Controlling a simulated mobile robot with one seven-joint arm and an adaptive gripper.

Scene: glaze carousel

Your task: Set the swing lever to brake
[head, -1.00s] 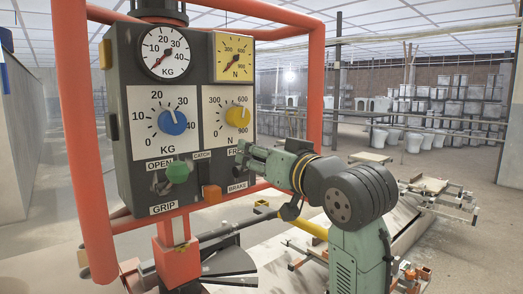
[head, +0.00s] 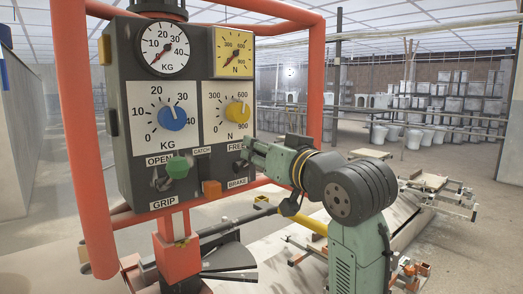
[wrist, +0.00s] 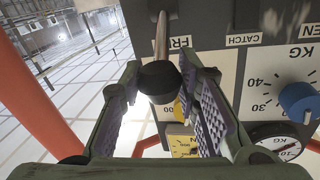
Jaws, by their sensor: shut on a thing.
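The swing lever is a metal rod with a black knob. In the wrist view its knob (wrist: 158,80) lies between my fingers, and the rod runs up from it to the panel. In the head view the dark knob (head: 240,164) shows at my fingertips, between the FREE label (head: 238,147) above and the BRAKE label (head: 238,183) below. My gripper (head: 246,157) reaches in from the right and is shut on the knob. My fingers hide part of the lever, so its exact angle is hard to tell.
The dark control box (head: 122,110) carries dials, a blue knob (head: 172,118) and a yellow knob (head: 237,112). A green-knobbed grip lever (head: 178,167) and an orange block (head: 211,188) sit left of my gripper. A red tube frame (head: 315,90) surrounds the box.

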